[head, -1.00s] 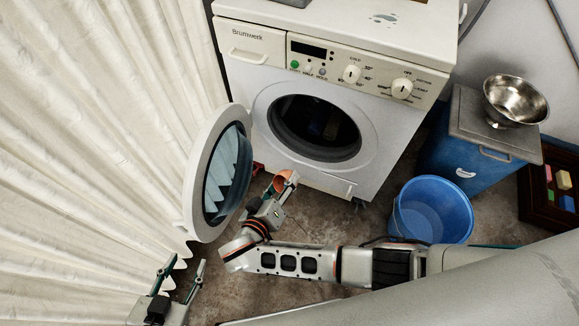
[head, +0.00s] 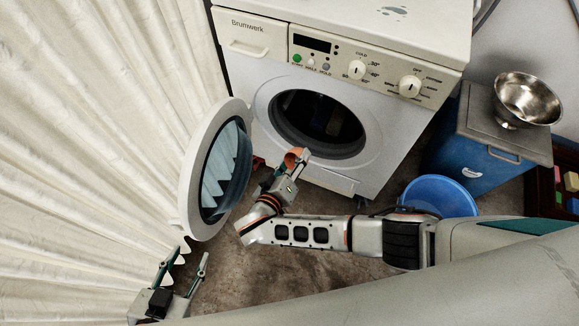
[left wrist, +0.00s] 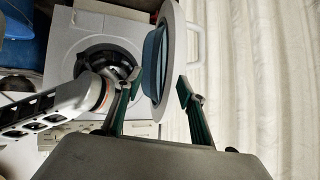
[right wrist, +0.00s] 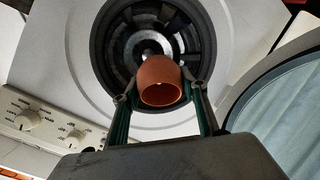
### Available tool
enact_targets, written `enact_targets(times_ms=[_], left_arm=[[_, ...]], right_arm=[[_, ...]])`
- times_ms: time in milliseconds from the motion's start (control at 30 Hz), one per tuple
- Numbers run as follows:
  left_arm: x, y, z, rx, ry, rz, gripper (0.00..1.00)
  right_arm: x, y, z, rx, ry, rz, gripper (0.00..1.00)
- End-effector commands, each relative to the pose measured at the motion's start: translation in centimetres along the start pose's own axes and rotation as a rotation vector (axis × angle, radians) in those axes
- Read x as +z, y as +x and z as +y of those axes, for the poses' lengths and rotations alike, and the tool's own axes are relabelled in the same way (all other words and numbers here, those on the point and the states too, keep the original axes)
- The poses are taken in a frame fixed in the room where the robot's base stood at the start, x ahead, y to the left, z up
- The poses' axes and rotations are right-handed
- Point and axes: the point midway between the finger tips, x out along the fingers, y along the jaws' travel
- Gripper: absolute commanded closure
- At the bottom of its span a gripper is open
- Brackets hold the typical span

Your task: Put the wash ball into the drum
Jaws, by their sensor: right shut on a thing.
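The wash ball (right wrist: 160,80) is an orange-brown cup-like piece with an open hollow side. My right gripper (right wrist: 160,97) is shut on it, and it also shows in the head view (head: 294,157). It is in front of the open drum (head: 318,122) of the white washing machine, near the lower left of the opening. In the right wrist view the dark drum (right wrist: 150,35) lies straight beyond the ball. The round door (head: 217,168) stands swung open to the left. My left gripper (head: 184,265) is open and empty at the lower left, below the door.
A blue bucket (head: 440,194) stands right of the machine, partly behind my right arm. A blue bin (head: 478,150) with a steel bowl (head: 527,98) on its lid is beyond it. A pale curtain (head: 90,150) hangs along the left.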

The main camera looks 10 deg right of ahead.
Motion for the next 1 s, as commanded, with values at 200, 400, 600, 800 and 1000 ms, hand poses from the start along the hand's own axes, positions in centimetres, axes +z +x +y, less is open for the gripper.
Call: enact_targets(times_ms=[200,400,600,800,1000], left_arm=[[-0.2,0.3,0.6,0.011,-0.014,0.010,0.60],[-1.3,0.6,1.3,0.024,-0.033,0.040,0.60],[-1.6,0.7,1.7,0.030,-0.056,0.053,0.60],[-2.4,0.9,2.5,0.043,-0.083,0.072,0.60],[-3.2,1.2,2.7,0.043,-0.111,0.095,0.60]], right_arm=[[-0.1,2.8,0.2,0.000,-0.002,-0.001,0.78],[-0.3,5.3,0.4,-0.002,-0.002,-0.001,0.78],[-0.6,7.8,0.7,-0.002,-0.003,-0.003,0.78],[-1.0,10.2,1.1,-0.001,-0.002,-0.001,0.78],[-1.6,12.6,1.7,-0.001,-0.003,-0.002,0.78]])
